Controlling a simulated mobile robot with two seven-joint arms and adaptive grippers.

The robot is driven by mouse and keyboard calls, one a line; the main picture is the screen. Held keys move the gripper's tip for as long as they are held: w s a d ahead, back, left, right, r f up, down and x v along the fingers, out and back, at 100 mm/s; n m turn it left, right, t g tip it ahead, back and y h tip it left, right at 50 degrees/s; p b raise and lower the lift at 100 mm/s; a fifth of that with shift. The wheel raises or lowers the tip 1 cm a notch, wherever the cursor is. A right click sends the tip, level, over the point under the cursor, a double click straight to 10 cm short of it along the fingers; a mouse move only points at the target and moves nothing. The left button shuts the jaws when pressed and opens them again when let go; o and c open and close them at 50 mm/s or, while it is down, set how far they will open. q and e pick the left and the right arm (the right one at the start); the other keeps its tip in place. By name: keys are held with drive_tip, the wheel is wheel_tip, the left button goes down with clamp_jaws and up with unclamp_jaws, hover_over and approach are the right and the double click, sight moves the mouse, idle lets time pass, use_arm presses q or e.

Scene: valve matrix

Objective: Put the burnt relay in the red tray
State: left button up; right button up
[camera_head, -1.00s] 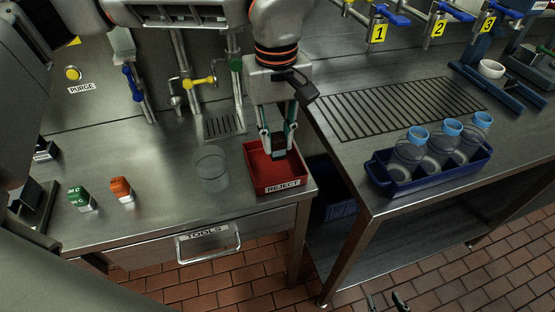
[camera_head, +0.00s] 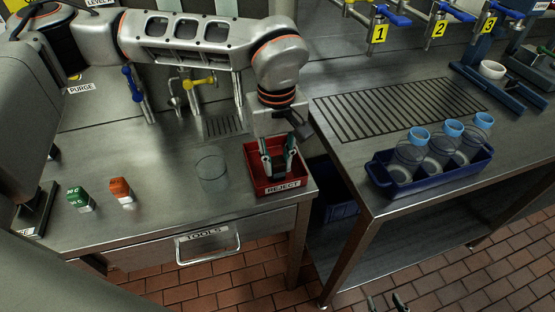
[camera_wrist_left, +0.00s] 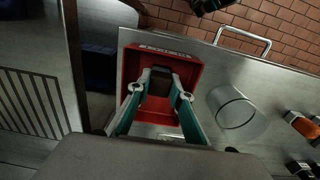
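The red tray (camera_head: 255,182), labelled REJECT, sits at the right front corner of the left bench; it also shows in the wrist view (camera_wrist_left: 131,80). My left gripper (camera_head: 278,172) points down with its fingertips inside the tray. In the wrist view its fingers (camera_wrist_left: 161,84) are spread around a small dark brown block, which I take for the burnt relay (camera_wrist_left: 160,87). The head view largely hides this block behind the fingers. My right gripper (camera_head: 387,303) shows only as two separated dark fingertips at the bottom edge, over the floor, with nothing between them.
A clear glass (camera_head: 212,174) stands just left of the tray. An orange relay (camera_head: 121,191) and a green relay (camera_head: 81,199) stand further left. A blue carrier (camera_head: 402,187) with blue-capped bottles is on the right bench. A gap separates the benches.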

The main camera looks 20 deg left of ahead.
sight(277, 161)
use_arm(q)
drive_tip(key=o, duration=0.3)
drive_tip(key=shift+o, duration=0.2)
drive_tip(key=shift+r, duration=0.35)
wheel_tip(277, 161, up, 12)
drive_tip(key=shift+f, duration=0.2)
drive_tip(key=shift+f, duration=0.1)
